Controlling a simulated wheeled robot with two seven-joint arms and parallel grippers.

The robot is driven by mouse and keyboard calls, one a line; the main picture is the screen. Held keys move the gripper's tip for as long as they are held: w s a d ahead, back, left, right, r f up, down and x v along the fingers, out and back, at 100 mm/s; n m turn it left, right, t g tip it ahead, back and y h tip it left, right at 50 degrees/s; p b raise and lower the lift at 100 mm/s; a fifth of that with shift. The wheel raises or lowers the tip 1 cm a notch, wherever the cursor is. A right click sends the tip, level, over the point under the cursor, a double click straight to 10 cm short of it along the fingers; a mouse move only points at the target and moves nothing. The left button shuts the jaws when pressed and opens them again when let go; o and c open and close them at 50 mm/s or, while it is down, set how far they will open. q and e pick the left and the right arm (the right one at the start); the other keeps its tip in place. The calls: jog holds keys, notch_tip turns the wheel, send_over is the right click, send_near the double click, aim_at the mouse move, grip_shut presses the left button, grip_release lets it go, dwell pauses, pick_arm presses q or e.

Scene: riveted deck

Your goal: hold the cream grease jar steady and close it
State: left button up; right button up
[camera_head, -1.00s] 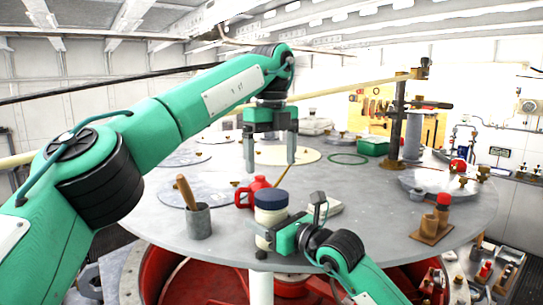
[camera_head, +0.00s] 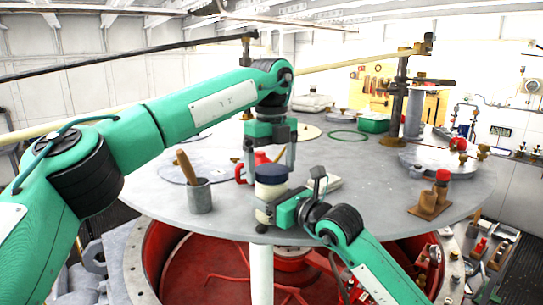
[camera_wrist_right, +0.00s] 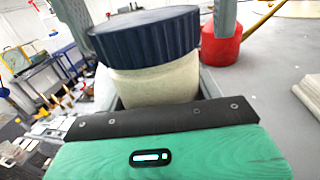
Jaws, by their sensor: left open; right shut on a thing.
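The cream grease jar (camera_head: 266,192) stands upright near the table's front edge with a dark blue lid (camera_head: 271,173) on top. In the right wrist view the ribbed lid (camera_wrist_right: 145,36) rests on the cream body (camera_wrist_right: 155,82); I cannot tell how tightly it sits. My right gripper (camera_head: 270,210) is shut on the jar's body from the right, below the lid. My left gripper (camera_head: 271,168) points down over the jar, open, its fingers on either side of the lid. I see no clear contact between those fingers and the lid.
A red container (camera_head: 258,160) stands close behind the jar. A grey cup (camera_head: 199,197) with a wooden handle stands to the left.

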pick_arm(q)
jog(key=shift+c, duration=0.5)
jog(key=c, duration=0.9)
jog(key=m, duration=2.2)
jog(key=o, duration=1.1)
jog(key=shift+c, duration=0.2)
